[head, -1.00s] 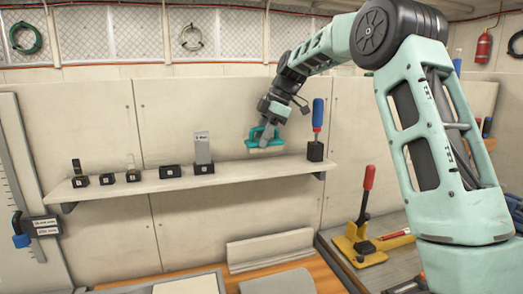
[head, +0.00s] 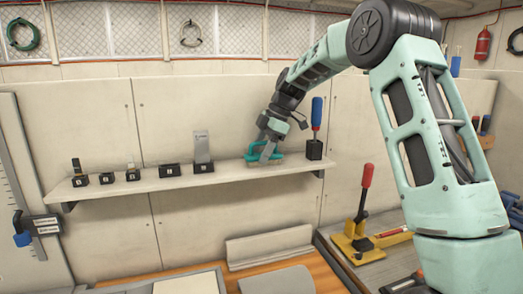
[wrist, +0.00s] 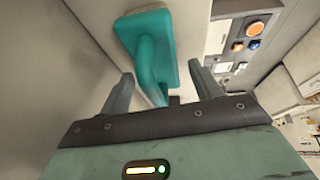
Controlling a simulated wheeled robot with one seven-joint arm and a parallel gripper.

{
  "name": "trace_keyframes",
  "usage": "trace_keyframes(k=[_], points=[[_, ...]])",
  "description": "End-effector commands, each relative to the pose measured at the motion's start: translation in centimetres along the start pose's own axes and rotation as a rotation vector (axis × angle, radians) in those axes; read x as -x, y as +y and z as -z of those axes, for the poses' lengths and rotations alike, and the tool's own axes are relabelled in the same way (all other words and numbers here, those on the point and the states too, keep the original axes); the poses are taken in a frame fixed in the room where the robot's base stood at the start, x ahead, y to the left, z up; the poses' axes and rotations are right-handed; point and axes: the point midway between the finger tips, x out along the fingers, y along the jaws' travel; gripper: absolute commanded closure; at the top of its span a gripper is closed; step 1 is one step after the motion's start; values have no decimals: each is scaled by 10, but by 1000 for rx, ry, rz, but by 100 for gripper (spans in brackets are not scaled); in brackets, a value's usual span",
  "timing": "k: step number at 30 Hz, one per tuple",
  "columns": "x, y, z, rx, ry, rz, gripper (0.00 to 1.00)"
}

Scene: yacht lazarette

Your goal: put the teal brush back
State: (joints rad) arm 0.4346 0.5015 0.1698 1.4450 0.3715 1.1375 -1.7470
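The teal brush (head: 252,157) sits on the right part of the wall shelf (head: 130,187), left of the black block with the blue-handled tool. My gripper (head: 266,153) is at the brush, coming down from above right. In the wrist view, the teal brush (wrist: 150,45) shows its flat back and its handle, which reaches between the fingers. The fingers of my gripper (wrist: 165,88) stand apart, with a gap visible on each side of the handle. The brush's underside is hidden in both views.
A blue-handled tool (head: 316,115) stands upright in a black block close right of the brush. Several black holders, one with a tall grey plate (head: 202,147), line the shelf to the left.

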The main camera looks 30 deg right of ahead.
Motion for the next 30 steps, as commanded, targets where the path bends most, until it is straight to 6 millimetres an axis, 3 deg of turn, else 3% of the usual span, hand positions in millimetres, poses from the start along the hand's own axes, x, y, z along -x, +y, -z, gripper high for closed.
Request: trace_keyframes(k=[8, 21, 30], points=[[9, 1, 0, 0, 0, -3, 36], [95, 1, 0, 1, -1, -5, 36], [122, 1, 1, 0, 0, -1, 36]])
